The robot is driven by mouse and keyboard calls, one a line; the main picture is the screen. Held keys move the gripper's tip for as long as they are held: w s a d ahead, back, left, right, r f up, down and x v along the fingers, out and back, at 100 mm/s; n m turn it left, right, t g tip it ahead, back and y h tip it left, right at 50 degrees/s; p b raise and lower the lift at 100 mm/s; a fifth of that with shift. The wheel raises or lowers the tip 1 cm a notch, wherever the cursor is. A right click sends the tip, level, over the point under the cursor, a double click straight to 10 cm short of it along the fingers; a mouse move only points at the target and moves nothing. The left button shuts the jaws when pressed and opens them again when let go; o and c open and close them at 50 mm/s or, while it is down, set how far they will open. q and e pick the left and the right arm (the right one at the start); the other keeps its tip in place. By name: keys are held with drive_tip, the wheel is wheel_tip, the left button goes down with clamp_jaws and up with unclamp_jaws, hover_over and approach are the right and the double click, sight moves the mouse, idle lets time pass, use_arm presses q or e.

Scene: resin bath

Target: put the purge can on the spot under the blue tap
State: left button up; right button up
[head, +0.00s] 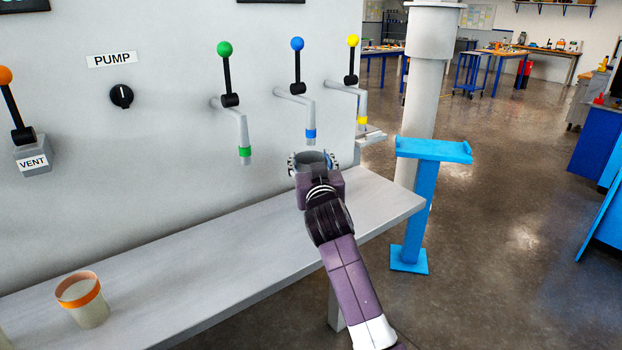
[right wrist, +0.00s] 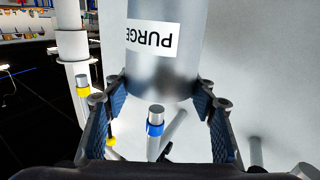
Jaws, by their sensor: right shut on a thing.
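My right gripper (head: 316,165) is shut on the metal purge can (head: 313,156), whose rim shows between the fingers in the head view. In the right wrist view the fingers (right wrist: 160,110) flank the can (right wrist: 185,72), and its PURGE label (right wrist: 152,38) appears upside down. The blue tap has a blue lever knob (head: 297,43) and a spout with a blue ring (head: 310,133). In the head view the can is just below this spout; the ring also shows in the right wrist view (right wrist: 155,129). The spot under the tap is hidden by my gripper. My left gripper is out of view.
The grey shelf (head: 200,264) runs along the panel and ends just right of my gripper. The green tap (head: 245,155) is to the left, the yellow tap (head: 362,120) to the right. An orange-banded cup (head: 84,310) stands far left. A blue stand (head: 420,200) rises beyond the shelf end.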

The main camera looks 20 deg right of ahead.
drive_tip(key=shift+f, duration=2)
drive_tip(key=shift+s, duration=0.1)
drive_tip(key=o, duration=1.6)
drive_tip(key=shift+c, duration=0.2)
drive_tip(key=s+a+b, duration=0.1)
drive_tip(key=s+a, duration=0.1)
drive_tip(key=s, duration=1)
drive_tip(key=shift+w, duration=0.1)
